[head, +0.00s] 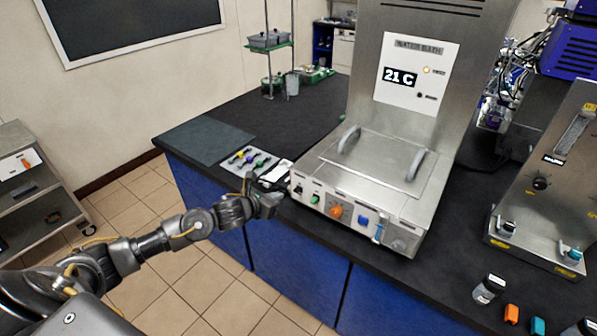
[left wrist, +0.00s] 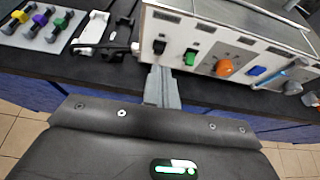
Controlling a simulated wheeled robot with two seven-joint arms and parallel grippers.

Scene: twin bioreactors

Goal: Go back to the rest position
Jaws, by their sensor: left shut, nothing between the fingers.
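My left arm reaches in from the left in the head view, and my left gripper (head: 280,194) is at the front left corner of the water bath (head: 392,228). In the left wrist view the gripper (left wrist: 160,74) is shut and empty. Its fingertips are just in front of the panel's left part, near the black switch (left wrist: 159,47) and the green switch (left wrist: 190,53). I cannot tell whether they touch the panel. My right gripper is out of view.
The panel also has an orange knob (head: 336,211) and a blue button (head: 363,222). A tray with coloured clips (head: 228,160) lies left of the bath. A grey shelf cart (head: 70,215) stands at far left. Floor is open between cart and bench.

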